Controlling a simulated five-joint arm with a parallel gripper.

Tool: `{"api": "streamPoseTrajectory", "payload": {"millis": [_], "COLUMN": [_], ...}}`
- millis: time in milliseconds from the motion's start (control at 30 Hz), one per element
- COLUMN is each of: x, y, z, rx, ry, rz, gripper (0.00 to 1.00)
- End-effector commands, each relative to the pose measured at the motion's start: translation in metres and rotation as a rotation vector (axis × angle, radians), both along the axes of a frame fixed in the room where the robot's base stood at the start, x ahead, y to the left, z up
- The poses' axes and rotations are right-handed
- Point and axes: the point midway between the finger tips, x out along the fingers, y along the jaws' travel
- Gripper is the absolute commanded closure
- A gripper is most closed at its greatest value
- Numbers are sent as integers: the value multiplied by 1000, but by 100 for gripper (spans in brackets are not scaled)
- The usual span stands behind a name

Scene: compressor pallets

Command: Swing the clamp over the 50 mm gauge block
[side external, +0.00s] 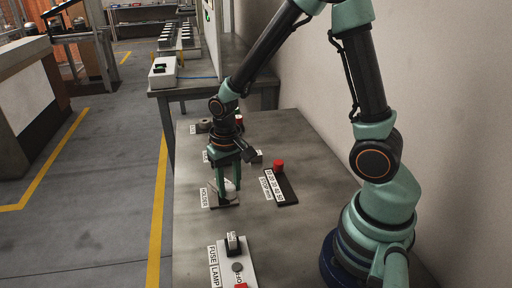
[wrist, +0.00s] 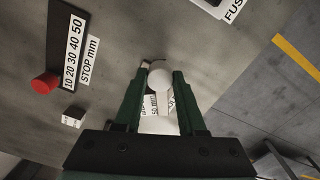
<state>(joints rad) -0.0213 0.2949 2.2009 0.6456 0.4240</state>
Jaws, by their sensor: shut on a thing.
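My gripper (side external: 229,196) reaches down over the plate labelled HOLDER (side external: 217,200) in the side view. Its green fingers, in the wrist view (wrist: 161,76), are shut on a white round-ended piece (wrist: 160,79), seemingly the clamp's handle. A second white part (wrist: 158,126) shows nearer the palm. A small label reading 50 mm (wrist: 152,104) shows between the fingers, partly covered by the left one. The gauge block itself is mostly hidden, so I cannot tell whether the clamp lies over it.
A dark STOP mm scale (side external: 283,187) with a red knob (side external: 279,164) stands right of the holder. A plate with FUSE and LAMP labels (side external: 221,262) is at the front. A small white-faced block (wrist: 73,118) lies near the scale. Bare bench lies between them.

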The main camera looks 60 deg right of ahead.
Motion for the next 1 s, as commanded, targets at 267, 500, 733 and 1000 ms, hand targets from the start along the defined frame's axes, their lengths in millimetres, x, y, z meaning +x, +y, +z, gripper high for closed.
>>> {"api": "streamPoseTrajectory", "payload": {"millis": [267, 500, 733, 1000], "x": [3, 6, 8, 9], "y": [7, 11, 13, 14], "z": [1, 1, 1, 1], "rx": [0, 0, 1, 1], "ry": [0, 0, -1, -1], "rz": [-248, -417, -513, -555], "gripper": [100, 100, 100, 100]}}
